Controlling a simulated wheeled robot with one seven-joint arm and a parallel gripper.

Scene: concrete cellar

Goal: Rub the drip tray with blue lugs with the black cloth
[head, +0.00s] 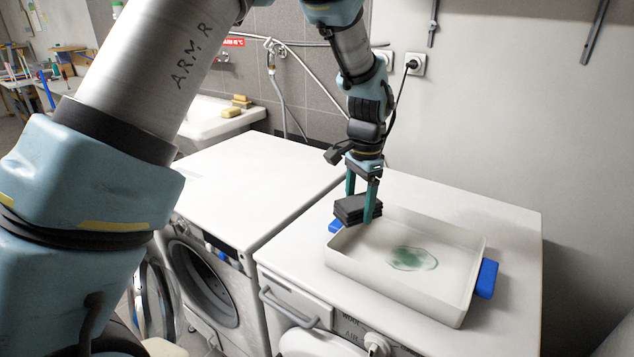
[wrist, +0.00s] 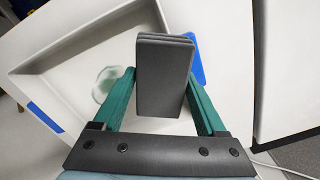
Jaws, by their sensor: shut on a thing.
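The drip tray (head: 458,301) is a shallow white tray with a blue lug on each of two opposite sides. It stands on the right-hand white machine, and a green smear (head: 411,258) marks its floor. In the wrist view the tray (wrist: 45,60) fills the left and middle, with the smear (wrist: 106,84) left of my gripper. My gripper (head: 361,207) is shut on the black cloth (head: 350,209), a folded dark pad. The cloth (wrist: 164,75) sits between the teal fingers, above the tray's left end near one lug. I cannot tell whether it touches the tray.
A second white machine (head: 255,180) with a round door stands to the left, its top clear. A white sink (head: 215,118) with yellow sponges is behind it. A wall socket with a plugged cable (head: 414,64) is behind my arm. Bare machine top surrounds the tray.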

